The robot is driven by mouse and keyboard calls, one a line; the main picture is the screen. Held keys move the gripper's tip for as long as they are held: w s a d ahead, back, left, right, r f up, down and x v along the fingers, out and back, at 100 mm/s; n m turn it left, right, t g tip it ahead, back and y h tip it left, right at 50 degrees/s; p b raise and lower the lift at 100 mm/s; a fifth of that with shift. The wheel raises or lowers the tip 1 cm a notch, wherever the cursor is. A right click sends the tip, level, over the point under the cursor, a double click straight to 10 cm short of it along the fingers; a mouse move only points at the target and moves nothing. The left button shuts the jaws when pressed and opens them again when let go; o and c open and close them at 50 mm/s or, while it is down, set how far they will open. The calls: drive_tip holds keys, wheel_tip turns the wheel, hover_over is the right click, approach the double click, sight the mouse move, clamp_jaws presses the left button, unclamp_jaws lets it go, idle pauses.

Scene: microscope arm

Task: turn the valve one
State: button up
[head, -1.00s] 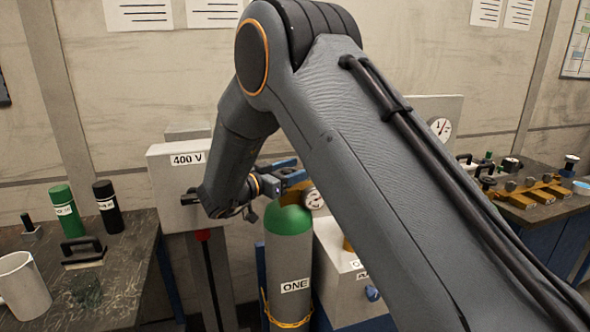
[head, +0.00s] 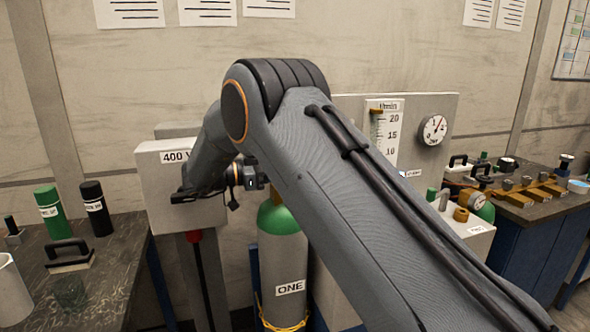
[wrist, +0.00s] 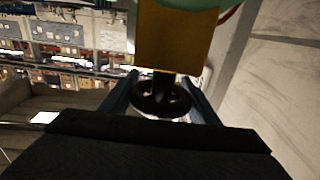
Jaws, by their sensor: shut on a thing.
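The gas cylinder labelled ONE (head: 284,262) stands upright, grey with a green shoulder, at the middle of the head view. Its top is hidden behind my arm there. In the wrist view a dark round valve handwheel (wrist: 162,100) sits on a short stem below a brass-coloured block (wrist: 176,40), with a bit of green beyond. My gripper (wrist: 163,92) has one finger on each side of the handwheel and is shut on it. In the head view my wrist is beside the cylinder's top, and the fingertips are hidden behind my forearm.
A grey 400 V box (head: 185,190) stands on a post close to the left of my wrist. A panel with a dial gauge (head: 433,129) and a flow scale (head: 384,130) is behind my arm. Benches with bottles (head: 53,212) and brass fittings (head: 536,188) flank the cylinder.

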drive_tip(key=shift+r, duration=0.1)
drive_tip(key=o, duration=1.1)
drive_tip(key=b+v, duration=0.2)
drive_tip(key=v, duration=0.5)
drive_tip(key=shift+s+a+b, duration=0.1)
drive_tip(key=shift+a+b, duration=0.2)
drive_tip(key=shift+a, duration=0.05)
